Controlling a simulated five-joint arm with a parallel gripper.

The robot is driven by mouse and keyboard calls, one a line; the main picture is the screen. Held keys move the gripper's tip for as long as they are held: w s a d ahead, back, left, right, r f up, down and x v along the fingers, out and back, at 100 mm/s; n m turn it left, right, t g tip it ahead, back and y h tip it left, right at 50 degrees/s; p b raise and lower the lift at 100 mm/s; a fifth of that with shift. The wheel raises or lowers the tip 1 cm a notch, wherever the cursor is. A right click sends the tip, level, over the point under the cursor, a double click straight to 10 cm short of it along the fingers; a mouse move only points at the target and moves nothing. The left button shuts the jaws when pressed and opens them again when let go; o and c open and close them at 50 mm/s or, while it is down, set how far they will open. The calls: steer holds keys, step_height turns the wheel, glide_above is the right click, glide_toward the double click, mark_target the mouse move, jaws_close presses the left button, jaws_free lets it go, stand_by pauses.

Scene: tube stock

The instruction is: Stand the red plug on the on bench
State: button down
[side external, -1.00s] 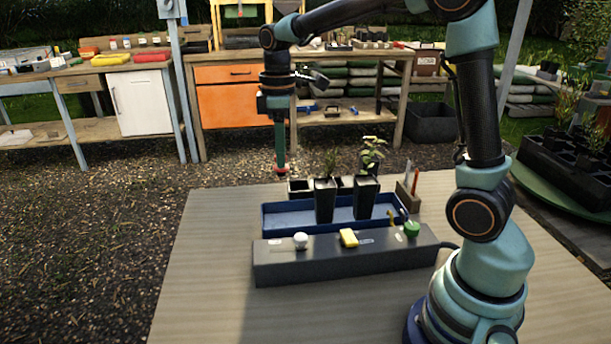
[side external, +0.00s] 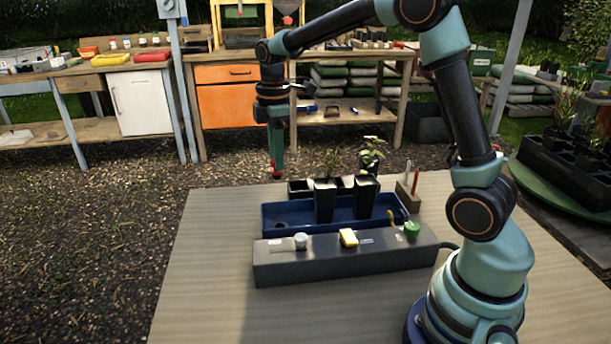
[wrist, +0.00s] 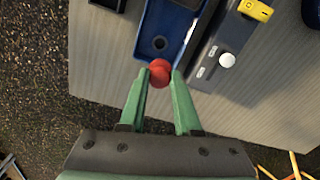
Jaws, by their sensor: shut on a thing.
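The red plug (wrist: 160,72) is between the fingertips of my gripper (wrist: 160,84) in the wrist view; they are shut on it. In the side view my gripper (side external: 277,168) points down, with the red plug (side external: 277,176) small at its tip. It is held in the air, in the picture beyond the far left part of the blue tray (side external: 275,206). The tray's floor shows a round dark hole (wrist: 159,44) in the wrist view. The pale wooden bench (side external: 205,265) carries the tray. The plug's lower end is hard to make out.
A dark grey box (side external: 330,262) with a white knob, a yellow block and a green knob stands in front of the tray. Potted seedlings (side external: 325,200) stand in the tray. A small holder (side external: 408,198) is at right. The bench's left and front left are clear.

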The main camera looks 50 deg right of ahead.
glide_toward(280, 212)
steer(key=s+a+f, duration=0.1)
steer(key=f, duration=0.1)
steer(key=s+a+f, duration=0.1)
steer(key=f, duration=0.1)
steer(key=s+a+f, duration=0.1)
steer(key=shift+s+a+f, duration=0.2)
steer(key=shift+a+f, duration=0.2)
steer(key=shift+f, duration=0.15)
steer(key=c, duration=0.6)
jaws_free()
